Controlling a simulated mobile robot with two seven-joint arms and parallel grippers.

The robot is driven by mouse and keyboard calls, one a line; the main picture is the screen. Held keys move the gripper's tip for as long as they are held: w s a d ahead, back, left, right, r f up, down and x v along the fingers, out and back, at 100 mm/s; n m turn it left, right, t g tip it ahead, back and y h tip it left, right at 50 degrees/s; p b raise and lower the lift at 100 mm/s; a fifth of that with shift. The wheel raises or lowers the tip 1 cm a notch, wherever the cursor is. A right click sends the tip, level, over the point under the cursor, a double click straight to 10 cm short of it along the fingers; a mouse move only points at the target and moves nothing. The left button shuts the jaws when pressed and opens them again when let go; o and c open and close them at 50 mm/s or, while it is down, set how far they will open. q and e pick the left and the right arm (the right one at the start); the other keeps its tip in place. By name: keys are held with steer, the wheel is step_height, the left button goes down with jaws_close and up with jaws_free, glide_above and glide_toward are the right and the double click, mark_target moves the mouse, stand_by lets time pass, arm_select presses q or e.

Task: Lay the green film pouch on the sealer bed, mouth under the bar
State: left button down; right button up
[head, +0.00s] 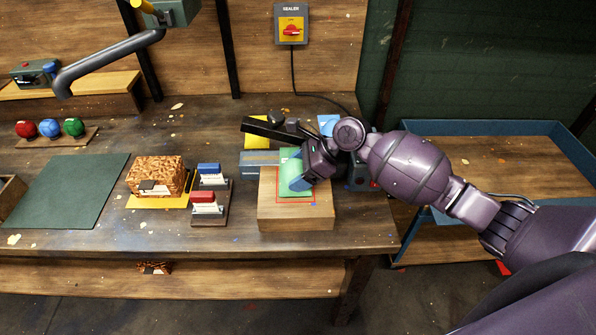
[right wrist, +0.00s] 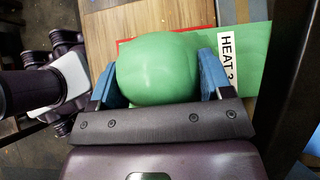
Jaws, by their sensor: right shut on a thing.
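The green film pouch (head: 287,190) is at the wooden sealer bed (head: 295,220), over its red outline. Its rounded, filled body (right wrist: 158,70) sits between the blue fingertips of my right gripper (head: 301,184), which is shut on it. In the right wrist view, its flat end with a "HEAT" label (right wrist: 228,62) runs right to a dark upright piece. In the head view the flat end points to the back, toward the sealer's grey-blue part (head: 258,158). The dark bar (head: 272,130) stands raised above. Whether the pouch fully touches the bed is unclear. My left gripper is out of view.
Left of the bed are a red clip holder (head: 204,202), a blue one (head: 210,175) and a patterned box (head: 156,175). A dark green mat (head: 68,188) is bare farther left. A blue-edged cart (head: 488,128) stands right. The sealer switch (head: 291,24) is on the wall.

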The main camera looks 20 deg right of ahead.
steer(key=shift+f, duration=0.55)
steer(key=o, duration=1.1)
steer(key=shift+d, duration=0.1)
steer(key=v, duration=1)
steer(key=shift+d+r+p, duration=0.2)
steer(key=shift+r+p, duration=0.1)
steer(key=shift+p, duration=0.05)
steer(key=shift+s, duration=0.15)
